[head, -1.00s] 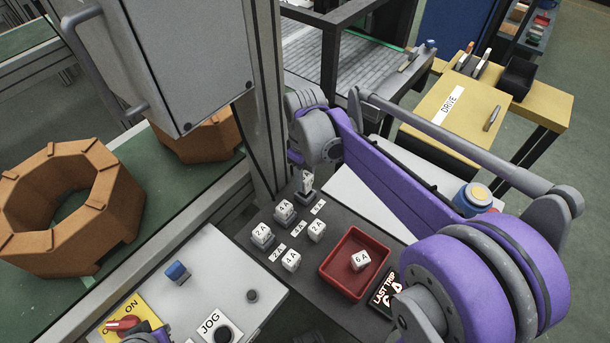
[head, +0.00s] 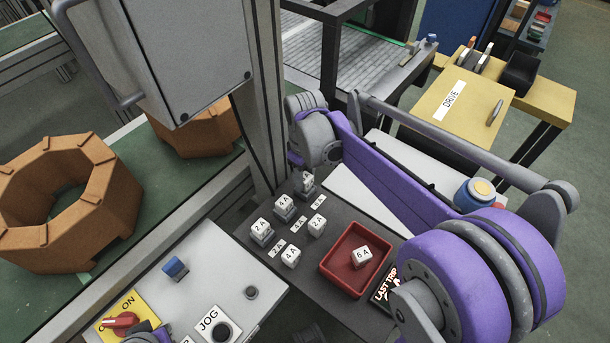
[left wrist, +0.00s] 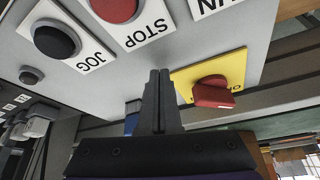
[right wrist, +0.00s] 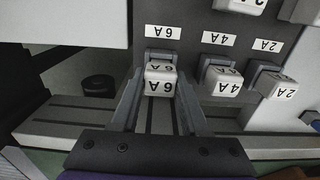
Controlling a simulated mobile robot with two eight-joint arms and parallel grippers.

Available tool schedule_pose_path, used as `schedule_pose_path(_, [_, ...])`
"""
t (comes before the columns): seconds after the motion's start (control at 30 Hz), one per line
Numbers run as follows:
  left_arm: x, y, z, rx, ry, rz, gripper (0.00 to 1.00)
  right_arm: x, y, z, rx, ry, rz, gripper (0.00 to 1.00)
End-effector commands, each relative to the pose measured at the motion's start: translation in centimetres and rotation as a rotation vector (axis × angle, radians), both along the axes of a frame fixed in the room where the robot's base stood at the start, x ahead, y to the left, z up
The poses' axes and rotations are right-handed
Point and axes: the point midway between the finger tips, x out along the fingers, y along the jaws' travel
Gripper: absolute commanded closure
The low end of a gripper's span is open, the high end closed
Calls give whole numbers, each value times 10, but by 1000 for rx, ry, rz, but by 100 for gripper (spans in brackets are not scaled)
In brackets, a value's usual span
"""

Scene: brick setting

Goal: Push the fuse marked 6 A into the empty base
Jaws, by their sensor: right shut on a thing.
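A white fuse marked 6 A (right wrist: 161,82) sits between the fingers of my right gripper (right wrist: 158,98), which is shut on it. It is at the dark base beside the 6 A label (right wrist: 162,32), in line with the fuses in that row; I cannot tell whether it is fully seated. In the head view my right gripper (head: 306,172) is at the far end of the row. Another fuse marked 6 A (head: 362,255) lies in the red tray (head: 327,268). My left gripper (left wrist: 159,82) is shut and empty near the control panel.
Fuses marked 4 A (head: 284,204) and 2 A (head: 261,229) stand close along the row. More fuses (head: 291,256) stand in front. The panel has a red switch (head: 120,321) and a JOG button (head: 222,332). A metal post (head: 258,125) rises close behind the row.

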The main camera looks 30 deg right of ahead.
Motion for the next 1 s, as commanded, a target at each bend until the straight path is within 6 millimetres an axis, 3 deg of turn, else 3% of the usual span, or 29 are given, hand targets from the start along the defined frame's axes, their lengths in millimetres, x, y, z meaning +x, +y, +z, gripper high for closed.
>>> schedule_pose_path(0.27, [-1, 0, -6, 0, 2, 0, 100, 0, 0, -9, 0, 0, 0, 100])
schedule_pose_path(0.3, [-1, 0, -6, 0, 2, 0, 100, 0, 0, -9, 0, 0, 0, 52])
schedule_pose_path(0.47, [-1, 0, -5, 0, 2, 0, 100, 0, 0, -8, 0, 0, 0, 23])
schedule_pose_path(0.7, [-1, 0, -5, 0, 2, 0, 100, 0, 0, -8, 0, 0, 0, 19])
schedule_pose_path(0.8, [-1, 0, -5, 0, 2, 0, 100, 0, 0, -8, 0, 0, 0, 1])
schedule_pose_path(1.0, [-1, 0, -5, 0, 2, 0, 100, 0, 0, -8, 0, 0, 0, 0])
